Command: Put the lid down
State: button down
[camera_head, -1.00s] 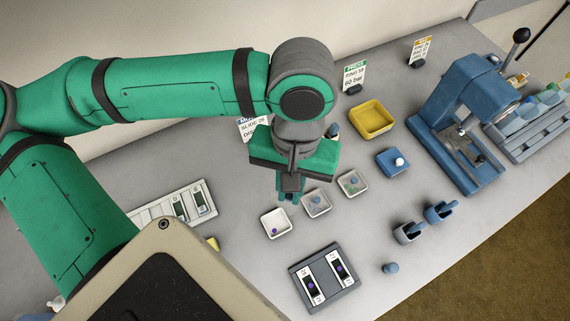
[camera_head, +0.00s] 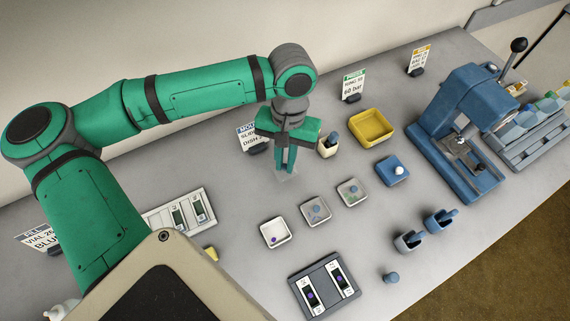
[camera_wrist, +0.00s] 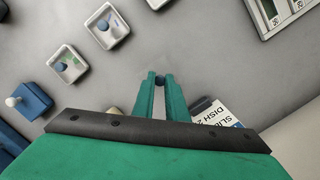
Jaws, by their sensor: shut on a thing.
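My gripper (camera_head: 284,171) points down over bare table behind the row of dishes. It is shut on the dark knob (camera_wrist: 160,79) of a clear lid (camera_head: 288,177). The lid is faint, and I cannot tell if it touches the table. The left white square dish (camera_head: 275,233) is uncovered, with a small purple spot inside. The middle dish (camera_head: 316,210) and the right dish (camera_head: 352,192) each show a blue knob on top. In the wrist view the dishes lie at the upper left, apart from the fingers.
A label sign (camera_head: 251,138) stands close behind my gripper, with a cream holder (camera_head: 328,147) to the right. A yellow tray (camera_head: 372,127), blue block (camera_head: 393,171) and blue press (camera_head: 462,125) stand further right. The grey table around the lid is clear.

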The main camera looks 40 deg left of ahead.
aim_at(284, 165)
jog(key=shift+w+a+f, duration=0.15)
jog(key=shift+f, duration=0.1)
jog(key=shift+w+a+f, duration=0.1)
jog(key=shift+a+f, duration=0.05)
jog(key=shift+f, duration=1.55)
jog(key=c, duration=1.8)
grip_release()
jog(key=shift+f, duration=0.15)
jog(key=shift+o, duration=0.2)
jog(key=shift+a+r, duration=0.1)
jog(key=shift+r, duration=0.35)
notch_tip(284, 165, up, 11)
jog(key=w, duration=0.1)
jog(key=shift+w+a+r, duration=0.15)
jog(key=shift+w+a, duration=0.05)
jog(key=shift+w, duration=0.05)
